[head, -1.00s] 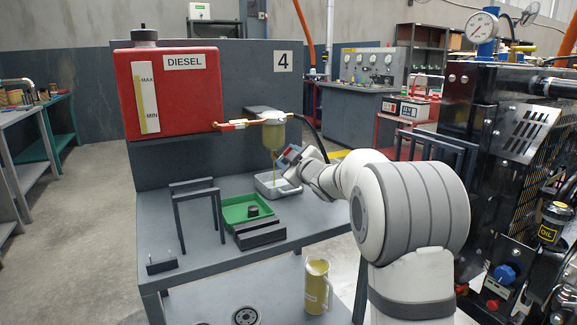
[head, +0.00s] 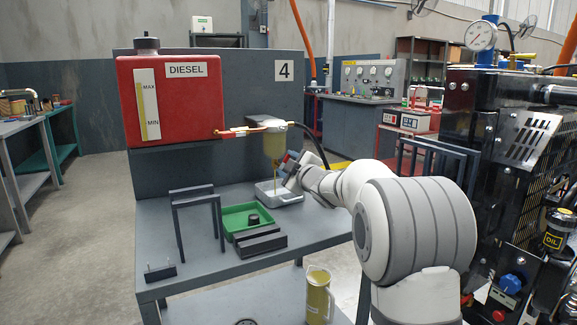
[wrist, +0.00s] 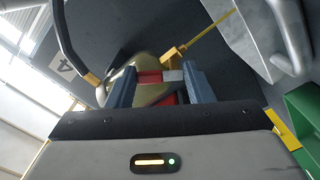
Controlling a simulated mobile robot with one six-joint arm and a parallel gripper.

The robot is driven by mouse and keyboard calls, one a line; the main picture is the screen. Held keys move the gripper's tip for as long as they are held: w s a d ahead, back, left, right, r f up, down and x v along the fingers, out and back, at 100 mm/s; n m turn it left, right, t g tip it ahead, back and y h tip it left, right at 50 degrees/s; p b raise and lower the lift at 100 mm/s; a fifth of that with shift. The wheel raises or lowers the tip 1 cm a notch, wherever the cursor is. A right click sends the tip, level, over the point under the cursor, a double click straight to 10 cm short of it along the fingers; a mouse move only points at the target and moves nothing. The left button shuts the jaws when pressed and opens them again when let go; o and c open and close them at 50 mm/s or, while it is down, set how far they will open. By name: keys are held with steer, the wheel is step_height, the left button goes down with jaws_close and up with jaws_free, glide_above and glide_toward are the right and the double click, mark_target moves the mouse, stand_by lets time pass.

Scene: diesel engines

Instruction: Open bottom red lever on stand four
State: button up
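The fuel filter with its yellowish bowl (head: 274,143) is on the panel of the stand marked 4 (head: 284,71). In the wrist view, the bowl (wrist: 122,86) and a brass drain fitting (wrist: 173,54) show beyond my fingers. A thin yellow line (head: 275,172) runs from under the bowl to a grey metal tray (head: 281,195). My gripper (wrist: 158,88) is beside the bowl's lower end, its two blue fingers apart. A red piece (wrist: 149,77), apparently the bottom lever, shows between them with a grey end near the right finger. Contact is unclear.
The red diesel tank (head: 175,100) is on the panel at left. On the bench are a green tray (head: 240,216) and a dark frame (head: 197,190). A jug (head: 318,293) stands below. The black engine (head: 500,115) is at right. Floor at left is clear.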

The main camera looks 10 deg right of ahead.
steer(key=o, duration=0.4)
steer(key=shift+s, duration=0.1)
steer(key=v, duration=0.7)
steer(key=shift+s+p, duration=0.25)
steer(key=shift+p, duration=0.2)
steer(key=shift+d, duration=0.1)
